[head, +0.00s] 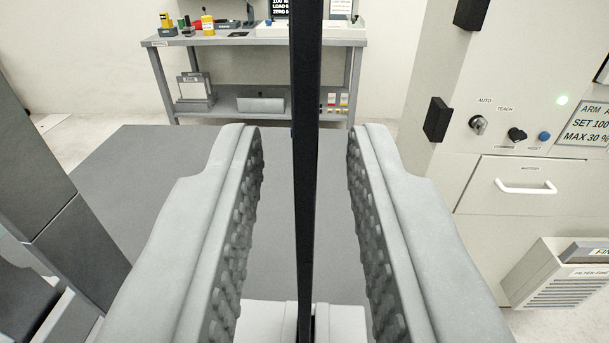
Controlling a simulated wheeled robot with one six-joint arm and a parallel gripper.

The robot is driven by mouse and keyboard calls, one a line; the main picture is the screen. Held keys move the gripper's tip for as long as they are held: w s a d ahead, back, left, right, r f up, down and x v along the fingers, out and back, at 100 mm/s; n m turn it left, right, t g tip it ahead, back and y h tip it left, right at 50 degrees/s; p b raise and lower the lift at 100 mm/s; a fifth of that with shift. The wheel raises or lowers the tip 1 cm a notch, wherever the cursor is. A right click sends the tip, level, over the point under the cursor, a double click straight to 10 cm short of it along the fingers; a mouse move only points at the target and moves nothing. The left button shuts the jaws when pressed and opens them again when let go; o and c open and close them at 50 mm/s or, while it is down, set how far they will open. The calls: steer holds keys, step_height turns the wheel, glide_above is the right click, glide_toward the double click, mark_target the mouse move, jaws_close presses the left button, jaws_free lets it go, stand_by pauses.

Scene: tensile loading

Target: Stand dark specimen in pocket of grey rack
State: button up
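A long dark upright strip (308,150), likely the dark specimen, runs from the top edge to near the bottom of the head view. My gripper (304,150) is open, with one grey ribbed finger on each side of the strip. A clear gap shows between the strip and each finger. The strip's lower part passes down between pale grey blocks (265,320) at the bottom edge; I cannot tell whether they clamp it or what they belong to. The strip's top end is out of view. I cannot identify the grey rack or its pocket for certain.
A grey workbench (260,42) with small items and a lower shelf stands at the back. A pale cabinet (520,190) with knobs, a drawer handle and a display is at right. A dark grey post (70,215) is at left. Dark floor matting (155,165) lies between.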

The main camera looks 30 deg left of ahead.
steer(key=shift+f, duration=0.15)
steer(key=v, duration=1.7)
steer(key=s+d+f+m+t+h, duration=0.1)
steer(key=s+d, duration=0.3)
steer(key=d, duration=0.4)
steer(key=s+d+f+m+h, duration=0.1)
steer(key=s+d+h, duration=0.15)
steer(key=d, duration=0.65)
steer(key=s+d+m+t+h, duration=0.1)
steer(key=s+d, duration=0.3)
steer(key=d, duration=0.4)
steer(key=s+d+f+m+h, duration=0.1)
steer(key=s+d+f, duration=0.2)
steer(key=s+d, duration=0.2)
steer(key=s+d+f+m+h, duration=0.1)
steer(key=s+d+f+h, duration=0.1)
steer(key=s+d+f, duration=0.2)
steer(key=s+d+f+m+h, duration=0.1)
steer(key=s+d+f+h, duration=0.1)
steer(key=s+d, duration=0.3)
steer(key=shift+s+d+f+m+h, duration=0.25)
steer(key=shift+s+d+f+m, duration=0.15)
steer(key=shift+s+f, duration=0.35)
